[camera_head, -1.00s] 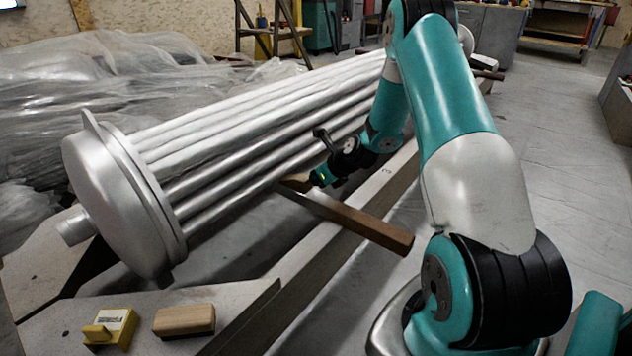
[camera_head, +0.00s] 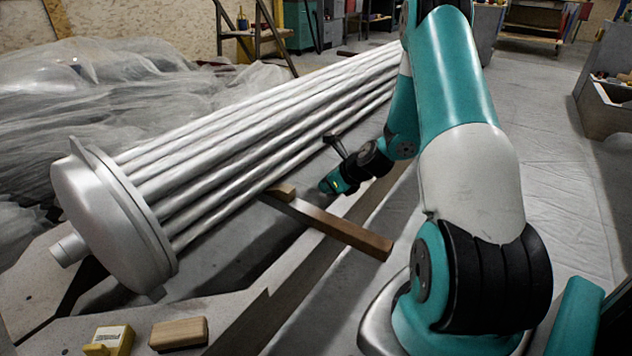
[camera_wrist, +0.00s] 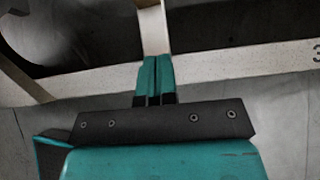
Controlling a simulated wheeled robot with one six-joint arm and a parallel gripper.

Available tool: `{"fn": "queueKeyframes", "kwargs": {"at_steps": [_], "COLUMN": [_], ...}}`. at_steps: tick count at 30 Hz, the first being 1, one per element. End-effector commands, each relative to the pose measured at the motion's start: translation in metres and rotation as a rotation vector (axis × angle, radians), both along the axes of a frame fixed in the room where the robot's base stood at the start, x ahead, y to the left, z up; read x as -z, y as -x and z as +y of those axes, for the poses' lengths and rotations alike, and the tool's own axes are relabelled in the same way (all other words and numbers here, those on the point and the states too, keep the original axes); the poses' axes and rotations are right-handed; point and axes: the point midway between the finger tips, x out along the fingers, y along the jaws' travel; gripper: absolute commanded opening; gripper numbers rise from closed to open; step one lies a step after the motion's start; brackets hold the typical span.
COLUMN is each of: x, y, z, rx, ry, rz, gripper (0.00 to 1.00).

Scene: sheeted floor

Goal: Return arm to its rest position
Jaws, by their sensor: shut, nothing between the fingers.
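My arm is teal and white and rises on the right of the head view, bent over at the top. My gripper (camera_head: 328,187) hangs low at its end, just right of the silver tube bundle (camera_head: 250,135) and close to a wooden beam. In the wrist view my gripper (camera_wrist: 155,62) has its two teal fingers together, with nothing between them. The fingers point toward a pale beam (camera_wrist: 220,65) that crosses the picture. Whether they touch anything cannot be told.
The wooden beam (camera_head: 345,230) juts out from under the bundle. A wood-backed block (camera_head: 179,333) and a yellow block (camera_head: 113,338) lie at the front left. Plastic sheeting (camera_head: 100,95) covers the back left. The floor (camera_head: 570,190) at right is clear.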

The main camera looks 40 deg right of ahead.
Motion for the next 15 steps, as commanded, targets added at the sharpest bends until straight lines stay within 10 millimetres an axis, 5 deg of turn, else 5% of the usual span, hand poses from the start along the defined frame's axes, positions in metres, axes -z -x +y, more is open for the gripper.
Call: {"fn": "queueKeyframes", "kwargs": {"at_steps": [4,15], "x": [-0.018,-0.022], "y": [0.015,0.023], "z": [-0.003,-0.005], "rx": [0.001,-0.001], "ry": [-0.002,0.001], "rz": [0.0,0.0], "gripper": [0.0,0.0]}}
